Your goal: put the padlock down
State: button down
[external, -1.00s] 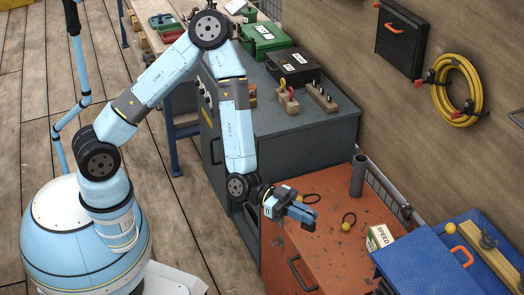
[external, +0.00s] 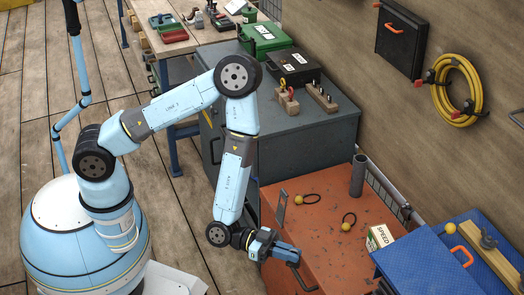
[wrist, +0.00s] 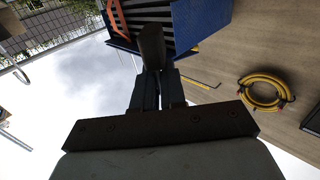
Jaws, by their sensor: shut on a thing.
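My gripper (external: 294,256) is above the near left part of the orange bench top (external: 335,245) in the external view, pointing right. In the wrist view the two dark fingers (wrist: 158,88) are closed on a dark brown, blunt-ended thing (wrist: 152,45), which I take to be the padlock. It juts out beyond the fingertips. Its shackle cannot be made out, and in the external view the held thing is too small or hidden to tell. I cannot tell whether it touches the bench.
Two yellow balls with black loops, one at the back left (external: 299,199) and one mid-bench (external: 345,227), lie on the orange top. A grey tube (external: 358,175) stands at its back corner. A SPEED box (external: 379,238) and blue case (external: 425,262) are at right. A grey cabinet (external: 330,140) stands behind.

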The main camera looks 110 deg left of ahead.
jog(key=shift+s+f+y, duration=0.3)
jog(key=shift+s+f, duration=0.05)
jog(key=shift+f, duration=0.25)
jog(key=s+a+f+n+y, duration=0.1)
jog(key=s+a+n+y, duration=0.45)
jog(key=a, duration=0.55)
jog(key=shift+m+g, duration=0.5)
jog(key=shift+m, duration=0.15)
jog(key=w+a+f, duration=0.1)
jog(key=w+f, duration=0.4)
jog(key=w, duration=0.2)
jog(key=w+a+f, duration=0.1)
jog(key=w+f, duration=0.2)
jog(key=shift+w+a+f, duration=0.3)
jog(key=shift+f, duration=0.05)
jog(key=shift+w+a+f, duration=0.1)
jog(key=shift+w+f, duration=0.35)
jog(key=shift+f, duration=0.05)
jog(key=shift+w+f, duration=0.1)
jog(key=shift+f, duration=1.55)
